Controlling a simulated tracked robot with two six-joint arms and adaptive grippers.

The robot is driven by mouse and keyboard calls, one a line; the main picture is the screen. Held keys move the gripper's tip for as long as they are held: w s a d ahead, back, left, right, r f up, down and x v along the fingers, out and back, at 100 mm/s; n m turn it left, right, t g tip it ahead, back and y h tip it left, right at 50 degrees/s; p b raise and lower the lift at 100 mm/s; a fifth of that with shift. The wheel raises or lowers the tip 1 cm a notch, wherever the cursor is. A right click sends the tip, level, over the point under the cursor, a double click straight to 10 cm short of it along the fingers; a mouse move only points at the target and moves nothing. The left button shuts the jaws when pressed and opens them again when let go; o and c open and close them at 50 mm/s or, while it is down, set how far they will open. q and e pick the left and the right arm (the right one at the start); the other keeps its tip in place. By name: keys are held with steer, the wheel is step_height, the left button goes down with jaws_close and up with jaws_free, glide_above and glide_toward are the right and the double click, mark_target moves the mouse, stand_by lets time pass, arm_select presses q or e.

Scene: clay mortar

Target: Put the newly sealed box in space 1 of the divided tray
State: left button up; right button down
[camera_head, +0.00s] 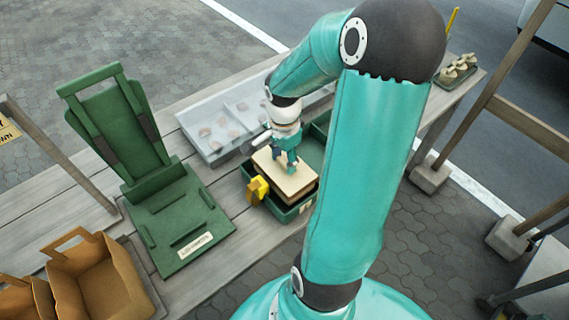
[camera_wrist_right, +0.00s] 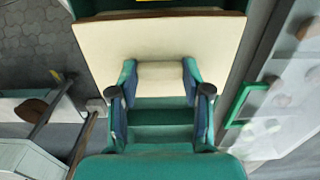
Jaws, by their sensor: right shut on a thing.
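The box (camera_head: 296,184), with a flat cream top and brown sides, is over the near compartment of the dark green divided tray (camera_head: 292,212). It appears to stand partly above the tray's rim; whether it touches the bottom is hidden. My right gripper (camera_head: 286,160) points down onto the box and is shut on a raised cream part in the middle of its top. In the right wrist view the two fingers (camera_wrist_right: 160,72) close around that part, and the box (camera_wrist_right: 110,45) fills the upper middle. My left gripper is not in view.
A yellow piece (camera_head: 257,190) sits at the tray's left corner. A pale clear-lidded case (camera_head: 212,132) lies behind the tray. A green folding stand (camera_head: 178,225) and brown paper bags (camera_head: 95,282) are at left. Small beige pieces (camera_head: 457,69) lie at the far right end.

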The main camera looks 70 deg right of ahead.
steer(key=shift+f, duration=1.55)
steer(key=shift+f, duration=0.2)
steer(key=c, duration=0.5)
jaws_free()
steer(key=shift+r, duration=0.1)
step_height(320, 180, up, 12)
steer(key=shift+r+p, duration=0.1)
steer(key=shift+p, duration=0.2)
steer(key=shift+r, duration=0.1)
